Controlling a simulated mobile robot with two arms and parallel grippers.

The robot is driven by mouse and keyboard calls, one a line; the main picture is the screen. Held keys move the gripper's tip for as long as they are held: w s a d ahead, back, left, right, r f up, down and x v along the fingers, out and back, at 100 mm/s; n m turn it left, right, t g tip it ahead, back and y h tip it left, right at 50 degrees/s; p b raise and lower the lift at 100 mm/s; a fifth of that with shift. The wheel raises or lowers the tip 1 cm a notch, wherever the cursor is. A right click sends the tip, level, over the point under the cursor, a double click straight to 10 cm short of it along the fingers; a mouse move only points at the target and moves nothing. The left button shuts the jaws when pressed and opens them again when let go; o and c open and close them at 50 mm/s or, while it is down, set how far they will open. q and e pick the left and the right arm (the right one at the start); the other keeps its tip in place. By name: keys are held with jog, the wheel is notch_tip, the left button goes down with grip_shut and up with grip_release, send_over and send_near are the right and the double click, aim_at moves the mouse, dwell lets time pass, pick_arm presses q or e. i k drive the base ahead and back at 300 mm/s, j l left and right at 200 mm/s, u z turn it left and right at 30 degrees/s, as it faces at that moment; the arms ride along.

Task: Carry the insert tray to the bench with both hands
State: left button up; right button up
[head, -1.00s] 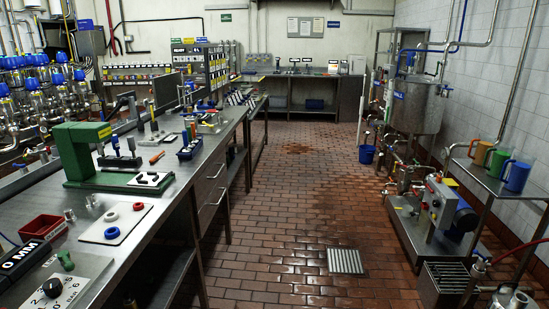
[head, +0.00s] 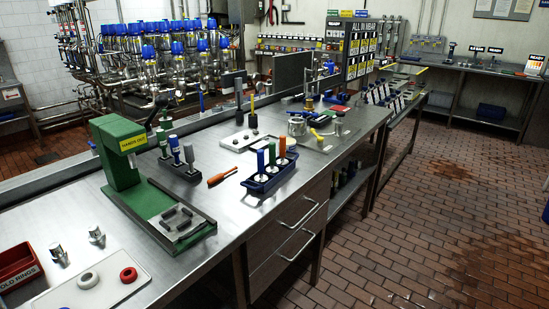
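The steel bench (head: 222,212) runs from the lower left toward the back right in the head view. I cannot tell for sure which thing is the insert tray. A small dark blue tray (head: 262,186) stands near the bench's front edge, with blue, green and orange handled pieces upright in it. A pale flat plate (head: 62,295) with a white ring and a red ring lies at the lower left. Neither of my grippers is in view.
A green press (head: 118,170) stands on the bench, its base reaching toward the front edge. An orange screwdriver (head: 222,176) lies beside the blue tray. Drawer handles (head: 300,214) stick out from the bench front. The brick floor (head: 400,240) to the right is clear, with wet patches.

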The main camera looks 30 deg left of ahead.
aim_at(365, 117)
jog(key=i+l+u, duration=0.1)
jog(key=i+u, duration=0.35)
jog(key=i+l+u, duration=0.25)
jog(key=u, duration=0.2)
jog(key=i+l+u, duration=0.6)
jog(key=l+u, duration=0.3)
jog(key=i+l+u, duration=0.15)
jog(key=l+u, duration=0.3)
